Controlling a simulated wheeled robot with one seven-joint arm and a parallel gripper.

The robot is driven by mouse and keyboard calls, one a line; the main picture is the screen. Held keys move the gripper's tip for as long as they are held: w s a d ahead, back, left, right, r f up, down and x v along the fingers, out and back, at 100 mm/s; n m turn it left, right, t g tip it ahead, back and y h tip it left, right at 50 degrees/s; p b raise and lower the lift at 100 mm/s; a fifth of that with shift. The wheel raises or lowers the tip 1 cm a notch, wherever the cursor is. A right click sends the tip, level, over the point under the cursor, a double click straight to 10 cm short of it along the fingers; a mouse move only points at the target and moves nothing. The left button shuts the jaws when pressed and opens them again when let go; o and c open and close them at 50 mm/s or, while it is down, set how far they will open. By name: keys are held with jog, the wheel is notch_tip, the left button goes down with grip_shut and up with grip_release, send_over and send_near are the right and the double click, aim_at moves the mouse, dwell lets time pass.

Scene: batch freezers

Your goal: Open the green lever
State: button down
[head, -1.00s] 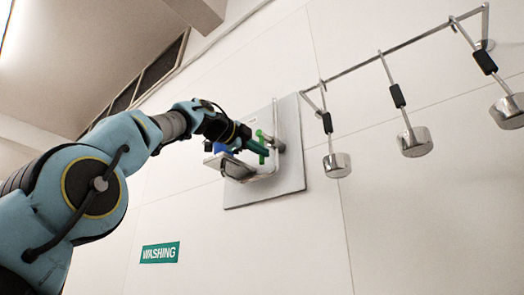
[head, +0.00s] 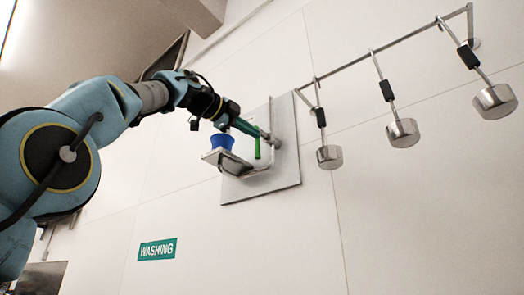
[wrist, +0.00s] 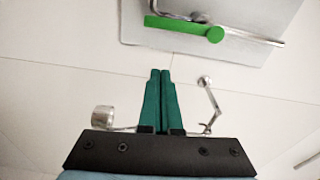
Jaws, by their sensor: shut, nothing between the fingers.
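The green lever (head: 257,149) sits on the metal wall plate and hangs downward in the head view. It also shows in the wrist view (wrist: 180,26), lying across the top with a round end at its right. My gripper (head: 262,134) is by the plate, at about the lever's upper end in the head view; the exact gap is hard to tell there. In the wrist view my gripper (wrist: 160,71) has its two green fingers together and empty. The fingertips are apart from the lever in that picture, with pale wall between.
A bent metal pipe runs beside the lever on the plate (head: 285,170). Several metal ladles (head: 403,132) hang from a rail to the right. A green WASHING sign (head: 157,249) is below.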

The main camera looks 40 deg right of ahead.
jog(key=shift+s+a, duration=0.2)
jog(key=shift+a, duration=0.8)
